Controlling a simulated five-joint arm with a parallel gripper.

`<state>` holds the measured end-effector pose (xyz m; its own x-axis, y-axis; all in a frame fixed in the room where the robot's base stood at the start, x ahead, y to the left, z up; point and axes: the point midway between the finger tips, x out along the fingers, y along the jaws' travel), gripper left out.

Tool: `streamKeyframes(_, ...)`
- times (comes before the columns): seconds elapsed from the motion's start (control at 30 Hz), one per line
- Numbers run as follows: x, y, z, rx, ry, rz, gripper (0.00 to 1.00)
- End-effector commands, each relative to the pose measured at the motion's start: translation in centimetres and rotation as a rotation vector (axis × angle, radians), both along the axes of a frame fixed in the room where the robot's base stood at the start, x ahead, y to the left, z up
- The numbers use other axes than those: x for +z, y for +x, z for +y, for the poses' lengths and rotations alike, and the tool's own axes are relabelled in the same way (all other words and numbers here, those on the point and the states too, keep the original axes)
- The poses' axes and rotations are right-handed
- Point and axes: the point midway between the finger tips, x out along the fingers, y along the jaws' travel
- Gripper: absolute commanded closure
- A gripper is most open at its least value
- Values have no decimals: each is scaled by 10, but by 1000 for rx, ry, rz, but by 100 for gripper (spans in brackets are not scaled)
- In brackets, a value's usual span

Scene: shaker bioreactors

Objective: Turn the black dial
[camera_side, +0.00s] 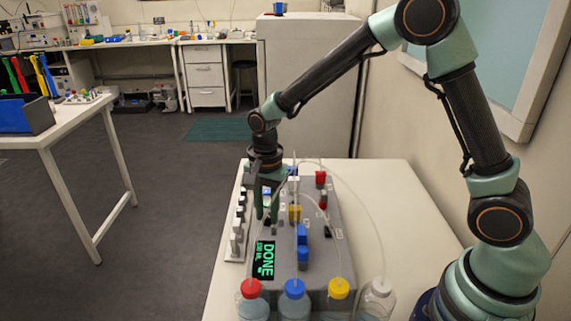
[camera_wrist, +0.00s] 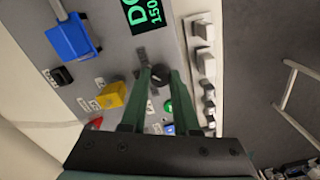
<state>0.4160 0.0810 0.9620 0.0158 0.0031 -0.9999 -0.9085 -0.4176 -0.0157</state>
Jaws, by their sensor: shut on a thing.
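The black dial (camera_wrist: 160,76) is a round knob on the grey bioreactor panel (camera_wrist: 108,48). In the wrist view it sits between the tips of my gripper (camera_wrist: 161,82), whose two green fingers are shut on it from both sides. In the side view my gripper (camera_side: 267,212) reaches down to the left part of the panel, near the display, and its fingers largely hide the dial there.
A display (camera_side: 265,260) reads DONE. A green button (camera_wrist: 168,106) is close to the fingers. A yellow block (camera_wrist: 112,95) and a blue block (camera_wrist: 70,40) stand on the panel. White blocks (camera_wrist: 205,60) line one edge. Capped bottles (camera_side: 294,300) with tubes stand in front.

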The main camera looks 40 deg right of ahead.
Motion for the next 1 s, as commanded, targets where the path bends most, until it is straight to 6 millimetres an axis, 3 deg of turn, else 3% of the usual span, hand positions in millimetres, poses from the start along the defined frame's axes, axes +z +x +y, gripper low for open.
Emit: streamKeyframes(1.0, 1, 0, -2, 958, -13, 8, 100)
